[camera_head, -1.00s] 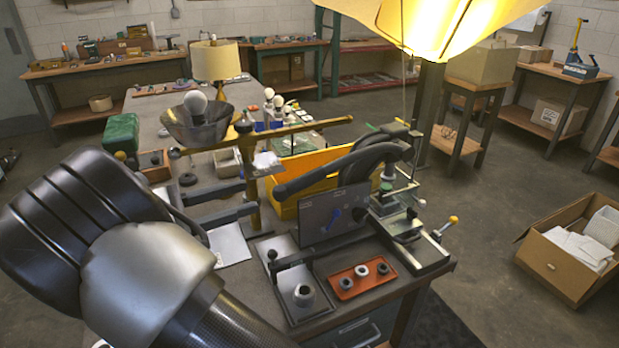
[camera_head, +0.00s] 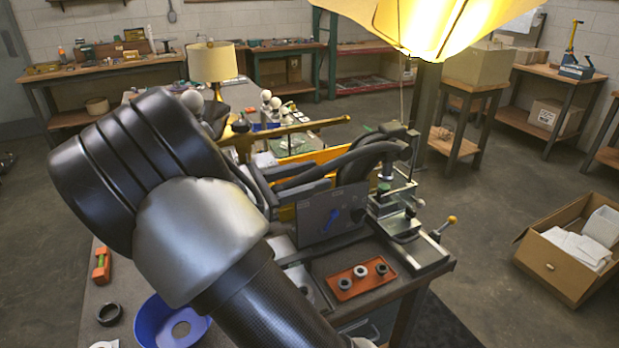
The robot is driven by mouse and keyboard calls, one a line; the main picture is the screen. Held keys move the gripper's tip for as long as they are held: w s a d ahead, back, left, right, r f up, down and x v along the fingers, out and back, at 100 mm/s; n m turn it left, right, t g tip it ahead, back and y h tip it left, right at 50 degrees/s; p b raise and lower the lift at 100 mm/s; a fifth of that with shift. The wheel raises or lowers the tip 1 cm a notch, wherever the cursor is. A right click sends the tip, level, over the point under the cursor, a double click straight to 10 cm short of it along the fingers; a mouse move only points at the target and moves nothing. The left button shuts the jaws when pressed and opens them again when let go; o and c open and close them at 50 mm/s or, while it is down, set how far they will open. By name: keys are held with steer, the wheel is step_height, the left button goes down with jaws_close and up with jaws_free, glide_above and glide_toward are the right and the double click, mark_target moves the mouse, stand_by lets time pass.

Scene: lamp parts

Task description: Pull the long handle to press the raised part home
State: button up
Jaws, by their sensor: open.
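A bench press (camera_head: 400,160) stands at the table's right end. Its long dark curved handle (camera_head: 365,158) reaches left from the press head, above a grey upright panel (camera_head: 333,213). My gripper (camera_head: 318,174) is open, with its dark fingers at the handle's left end. The fingers and handle overlap in the picture, so I cannot tell whether they touch or whether the handle is between them. The raised part is too small to make out clearly under the press head.
My arm covers much of the table's left side. An orange tray (camera_head: 352,281) with several round pieces lies at the front. A brass beam (camera_head: 285,130) crosses behind my gripper. A blue bowl (camera_head: 163,312) is at the lower left. A large lit yellow shade (camera_head: 450,25) hangs above.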

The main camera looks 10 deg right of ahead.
mark_target(330, 162)
steer(key=shift+c, duration=0.2)
jaws_close()
steer(key=shift+r, duration=0.1)
steer(key=r+y+p, duration=0.1)
steer(key=r+p, duration=0.2)
steer(key=p, duration=0.1)
steer(key=d+r+y+p, duration=0.1)
steer(key=r+p, duration=0.2)
steer(key=r+y+p, duration=0.1)
steer(key=r+p, duration=0.2)
steer(key=p, duration=0.1)
steer(key=shift+w+d+g+p, duration=0.1)
steer(key=shift+d+g+p, duration=0.05)
steer(key=shift+g+p, duration=0.25)
steer(key=w+d+r+g+y+p, duration=0.1)
steer(key=d+r+y+p, duration=0.3)
steer(key=r, duration=0.4)
steer(key=shift+d+y+p, duration=0.35)
steer(key=shift+y+p, duration=0.15)
steer(key=shift+p, duration=0.4)
